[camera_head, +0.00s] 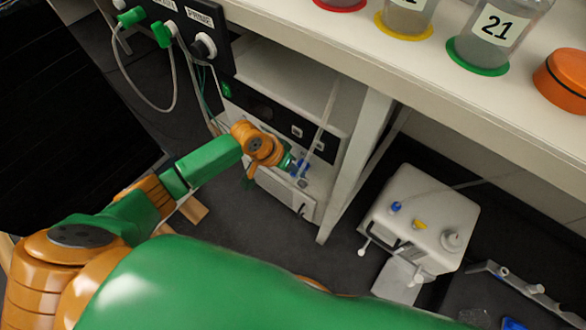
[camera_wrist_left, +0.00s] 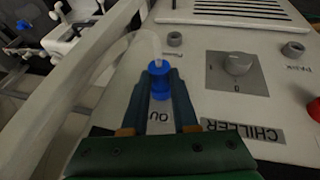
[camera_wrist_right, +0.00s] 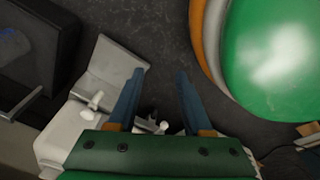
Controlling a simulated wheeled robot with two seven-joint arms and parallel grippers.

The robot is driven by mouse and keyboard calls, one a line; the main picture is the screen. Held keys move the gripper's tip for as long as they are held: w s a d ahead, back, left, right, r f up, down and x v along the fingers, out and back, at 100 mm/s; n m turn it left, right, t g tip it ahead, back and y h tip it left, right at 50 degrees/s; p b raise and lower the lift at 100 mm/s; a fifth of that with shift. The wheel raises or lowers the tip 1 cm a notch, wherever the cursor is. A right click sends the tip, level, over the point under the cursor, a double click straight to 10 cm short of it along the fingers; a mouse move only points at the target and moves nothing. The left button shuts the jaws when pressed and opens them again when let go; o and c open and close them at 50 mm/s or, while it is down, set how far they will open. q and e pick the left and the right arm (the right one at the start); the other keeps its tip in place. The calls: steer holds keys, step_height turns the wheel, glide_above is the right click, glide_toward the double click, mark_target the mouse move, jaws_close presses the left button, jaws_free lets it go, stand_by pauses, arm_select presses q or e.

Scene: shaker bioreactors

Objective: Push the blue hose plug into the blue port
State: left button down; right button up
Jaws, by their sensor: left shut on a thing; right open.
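The blue hose plug (camera_wrist_left: 158,80) is between the fingers of my left gripper (camera_wrist_left: 160,84) in the left wrist view, with a pale hose at its far end. The gripper is shut on it, over the chiller's white panel (camera_wrist_left: 205,22) beside a partly covered label. I cannot tell whether the plug touches the panel. In the head view my left gripper (camera_head: 291,163) is small at the chiller's front. A blue round fitting (camera_head: 396,207) sits on a white box (camera_head: 437,208); I cannot tell whether it is the blue port. My right gripper (camera_wrist_right: 158,102) is open and empty.
The chiller panel has a knob (camera_wrist_left: 237,63), grey round fittings (camera_wrist_left: 175,39) and a red button (camera_wrist_left: 293,135). The white bench (camera_head: 400,75) and its leg (camera_head: 352,165) stand close to my left arm. Bottles (camera_head: 497,35) stand on top. Dark floor lies between chiller and white box.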

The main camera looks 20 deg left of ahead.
arm_select(q)
steer(key=c, duration=0.6)
jaws_free()
